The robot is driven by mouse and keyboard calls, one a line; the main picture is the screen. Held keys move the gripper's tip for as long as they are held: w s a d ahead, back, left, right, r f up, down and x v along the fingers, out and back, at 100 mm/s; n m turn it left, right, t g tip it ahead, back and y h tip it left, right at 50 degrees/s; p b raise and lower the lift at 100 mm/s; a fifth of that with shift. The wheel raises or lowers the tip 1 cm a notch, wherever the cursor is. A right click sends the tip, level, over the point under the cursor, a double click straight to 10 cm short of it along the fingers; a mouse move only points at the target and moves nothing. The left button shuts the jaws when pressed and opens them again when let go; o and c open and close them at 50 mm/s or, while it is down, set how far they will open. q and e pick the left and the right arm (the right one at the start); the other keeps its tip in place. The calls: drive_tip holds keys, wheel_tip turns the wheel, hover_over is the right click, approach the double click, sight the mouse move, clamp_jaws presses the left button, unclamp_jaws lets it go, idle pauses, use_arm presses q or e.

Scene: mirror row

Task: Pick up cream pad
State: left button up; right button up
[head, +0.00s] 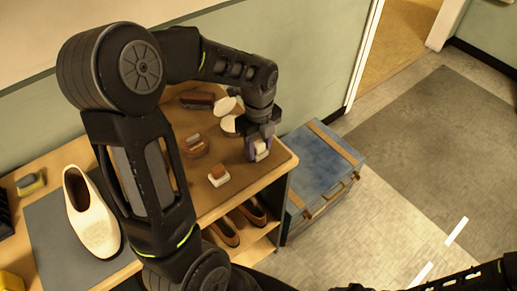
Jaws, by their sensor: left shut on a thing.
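My left gripper (260,143) points down over the right end of the wooden bench top. It is shut on a small pale block, which looks like the cream pad (262,155). The fingers and wrist hide part of it, and I cannot tell whether it touches the bench top. My right gripper is outside the head view; only part of that dark arm shows at the bottom right.
Several brushes and pale oval pieces lie left of the gripper, including a brown-and-white brush (217,177). A cream shoe (92,215) stands on a grey mat (45,230). Brown shoes (225,231) sit on the shelf below. A blue chest (318,165) stands right of the bench.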

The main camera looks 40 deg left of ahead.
sight(258, 143)
use_arm(q)
drive_tip(key=c, duration=0.5)
drive_tip(key=shift+r, duration=0.15)
drive_tip(key=shift+c, duration=0.2)
wheel_tip(258, 143, up, 10)
drive_tip(key=shift+f+b, duration=0.1)
drive_tip(key=shift+b, duration=0.45)
drive_tip(key=o, duration=0.8)
drive_tip(key=shift+c, duration=0.2)
drive_tip(key=c, duration=0.6)
